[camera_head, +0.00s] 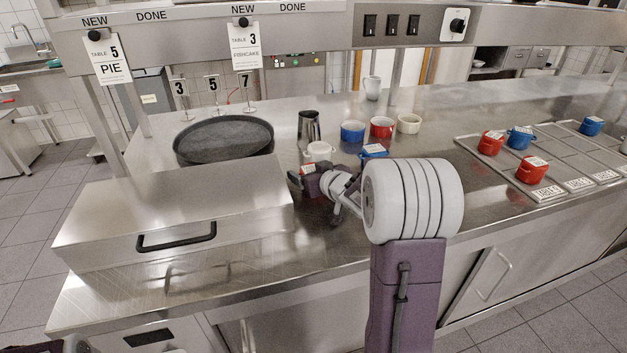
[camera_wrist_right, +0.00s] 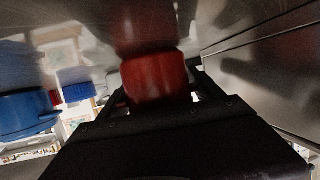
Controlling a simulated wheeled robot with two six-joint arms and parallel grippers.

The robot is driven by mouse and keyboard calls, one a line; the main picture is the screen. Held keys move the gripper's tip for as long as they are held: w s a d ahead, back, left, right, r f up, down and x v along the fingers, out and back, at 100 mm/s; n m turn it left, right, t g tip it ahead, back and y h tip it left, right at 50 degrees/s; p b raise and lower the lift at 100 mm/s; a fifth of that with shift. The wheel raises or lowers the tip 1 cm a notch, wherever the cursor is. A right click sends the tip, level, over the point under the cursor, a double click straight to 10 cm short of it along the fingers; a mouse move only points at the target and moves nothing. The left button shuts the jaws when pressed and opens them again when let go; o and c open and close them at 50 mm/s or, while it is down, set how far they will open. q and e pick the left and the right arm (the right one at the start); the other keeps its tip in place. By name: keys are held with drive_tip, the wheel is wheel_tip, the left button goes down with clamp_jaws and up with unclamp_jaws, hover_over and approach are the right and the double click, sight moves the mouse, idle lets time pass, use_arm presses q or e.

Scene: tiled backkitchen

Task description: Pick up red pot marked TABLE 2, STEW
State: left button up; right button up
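A small red pot (camera_head: 307,169) with a white tag stands on the steel counter, partly hidden behind my right gripper (camera_head: 312,186) in the head view; its tag is too small to read. In the right wrist view the red pot (camera_wrist_right: 155,78) lies straight ahead, between the two dark fingers of my right gripper (camera_wrist_right: 160,92). The fingers are apart, with narrow light gaps beside the pot; I see no clear contact. Other red pots stand on the tray at the right, with unreadable tags.
A steel box with a black handle (camera_head: 176,238) stands close left of my right gripper. A blue pot (camera_head: 373,151), a white pot (camera_head: 319,151) and a metal jug (camera_head: 309,126) are near. A dark round pan (camera_head: 223,139) lies behind. The tray (camera_head: 567,170) is at the right.

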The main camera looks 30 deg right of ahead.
sight(308, 163)
drive_tip(key=c, duration=1.4)
drive_tip(key=shift+o, duration=0.2)
wheel_tip(308, 163, up, 5)
drive_tip(key=p, duration=0.3)
drive_tip(key=shift+w, duration=0.1)
drive_tip(key=w+d+r+p, duration=0.1)
drive_tip(key=d+r+p, duration=0.5)
drive_tip(key=d, duration=0.5)
drive_tip(key=shift+d+p, duration=0.35)
drive_tip(key=shift+p, duration=0.2)
